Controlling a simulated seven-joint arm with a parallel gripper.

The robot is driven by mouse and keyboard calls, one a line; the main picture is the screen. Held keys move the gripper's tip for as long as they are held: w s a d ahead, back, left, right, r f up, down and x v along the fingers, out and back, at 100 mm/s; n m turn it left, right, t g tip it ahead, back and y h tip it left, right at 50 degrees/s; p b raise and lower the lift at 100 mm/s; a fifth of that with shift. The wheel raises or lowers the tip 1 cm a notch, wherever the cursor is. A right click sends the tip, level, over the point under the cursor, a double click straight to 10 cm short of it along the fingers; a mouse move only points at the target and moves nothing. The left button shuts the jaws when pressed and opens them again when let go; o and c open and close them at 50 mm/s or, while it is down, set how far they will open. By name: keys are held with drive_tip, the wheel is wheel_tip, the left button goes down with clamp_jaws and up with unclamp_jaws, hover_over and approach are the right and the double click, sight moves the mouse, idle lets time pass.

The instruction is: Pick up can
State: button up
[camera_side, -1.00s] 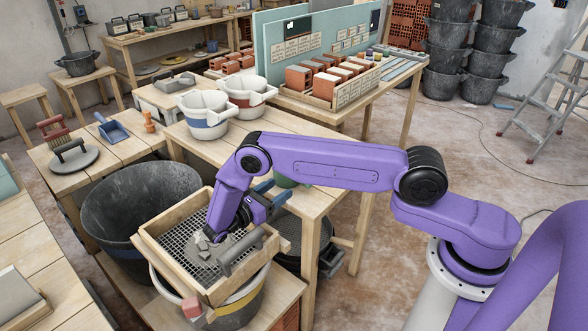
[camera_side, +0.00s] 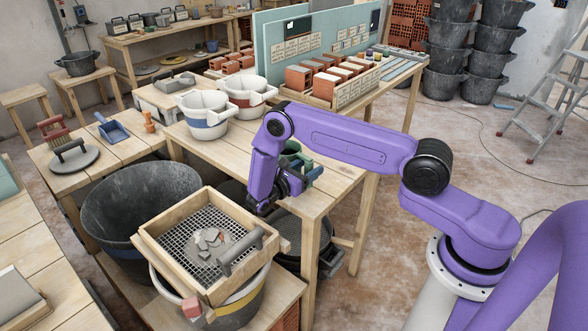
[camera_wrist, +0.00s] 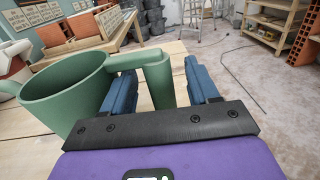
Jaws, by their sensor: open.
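The can is a green vessel with a round open mouth and a hollow handle or spout-like part on its side. In the wrist view the can (camera_wrist: 62,98) stands at the left, and its side part stands between my two blue fingers. My gripper (camera_wrist: 161,86) is open around that part, with no clear grip on it. In the side view the can (camera_side: 291,148) is mostly hidden behind my wrist, on the wooden table. My gripper (camera_side: 306,173) is beside it near the table's right edge.
A wooden sieve (camera_side: 157,254) with rubble on its mesh sits over a bucket (camera_side: 240,310) at the front. A black tub (camera_side: 110,207) stands left of it. Two white buckets (camera_side: 205,117) stand behind on the table.

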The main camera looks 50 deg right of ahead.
drive_tip(key=shift+d, duration=1.25)
clamp_jaws()
drive_tip(key=shift+r, duration=0.15)
